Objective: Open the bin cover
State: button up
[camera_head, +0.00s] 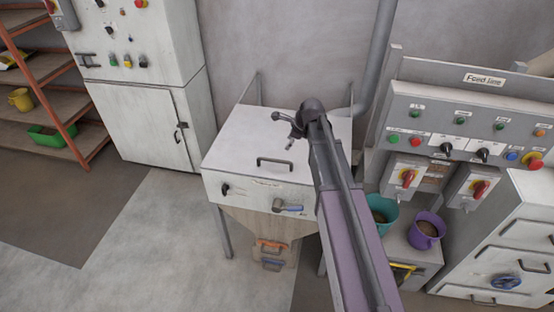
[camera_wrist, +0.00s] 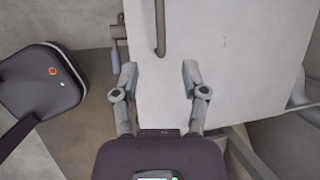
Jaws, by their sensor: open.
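The bin cover (camera_head: 232,138) is the white lid on top of the bin (camera_head: 230,194), and it lies shut. A dark bar handle (camera_head: 274,163) is fixed near its front edge. My gripper (camera_head: 283,131) is open and empty above the cover, behind the handle in the head view. In the wrist view, my gripper (camera_wrist: 160,75) has its two fingers spread apart over the cover (camera_wrist: 230,60). The handle (camera_wrist: 160,28) shows there, ahead of the fingers and about in line with the gap between them. It looks apart from both fingers. My arm hides the cover's right part.
A control panel (camera_head: 470,115), a teal bucket (camera_head: 383,209) and a purple bucket (camera_head: 426,230) stand to the right. A tall cabinet (camera_head: 140,125) stands left. The front-left floor is clear.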

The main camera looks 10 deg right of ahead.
aim_at(277, 160)
jog(key=shift+b+x, duration=6.1)
jog(key=shift+x, duration=0.75)
jog(key=shift+w, duration=0.1)
jog(key=shift+c, duration=0.2)
grip_shut()
